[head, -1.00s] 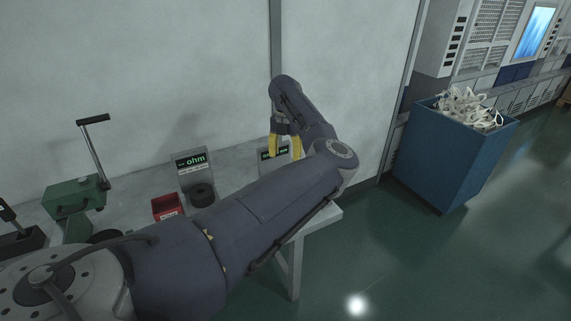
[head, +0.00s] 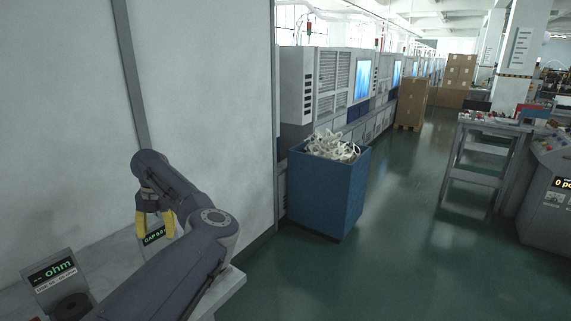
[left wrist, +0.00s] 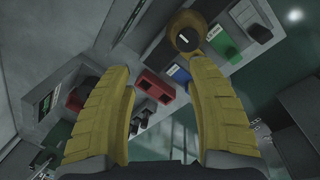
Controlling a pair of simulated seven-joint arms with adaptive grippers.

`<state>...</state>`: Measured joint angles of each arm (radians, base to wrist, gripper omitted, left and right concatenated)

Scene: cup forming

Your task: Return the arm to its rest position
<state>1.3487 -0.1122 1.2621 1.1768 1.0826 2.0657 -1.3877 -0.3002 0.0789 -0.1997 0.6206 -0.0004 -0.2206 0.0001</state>
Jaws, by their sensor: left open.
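My left gripper (head: 155,222) has yellow fingers and hangs over the right end of the grey bench at the lower left of the head view. In the left wrist view its two fingers (left wrist: 165,95) stand wide apart with nothing between them in their grasp. Below and beyond them lie the bench top, a red bin (left wrist: 153,84), a blue bin (left wrist: 179,75) and a green bin (left wrist: 226,48). My left arm reaches in from the bottom left of the head view, bent at the elbow. My right gripper is not in view.
An ohm display (head: 52,274) and a dark round part (head: 72,306) stand on the bench. A gap display (head: 157,236) is partly hidden behind the gripper. A blue bin of white scraps (head: 328,190) stands on the floor. A grey workbench (head: 484,150) is at right; the floor between is clear.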

